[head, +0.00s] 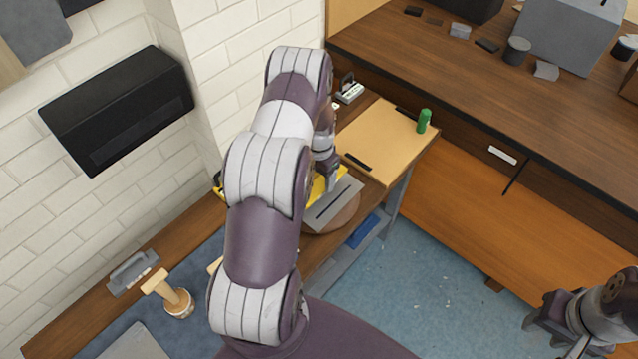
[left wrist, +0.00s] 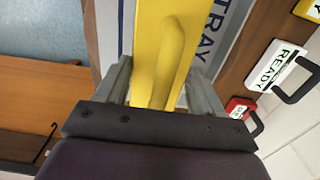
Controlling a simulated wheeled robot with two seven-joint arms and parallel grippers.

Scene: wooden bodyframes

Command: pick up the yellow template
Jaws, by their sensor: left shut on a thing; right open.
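The yellow template (left wrist: 152,50) is a flat yellow piece with a raised yellow handle (left wrist: 172,60). In the left wrist view the two fingers of my left gripper (left wrist: 155,85) are on either side of the handle, shut on it. In the head view my left arm hides most of the template, and only a bit of yellow (head: 322,186) shows beside the arm. My right gripper (head: 545,325) is open and empty at the lower right of the head view, away from the template.
A grey tray (head: 333,203) with a dark slot lies by the template. A tan board (head: 388,142) and a green cylinder (head: 424,121) are beyond it. A white "READY" tag (left wrist: 272,66) and a red tag (left wrist: 238,108) stand near my left gripper.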

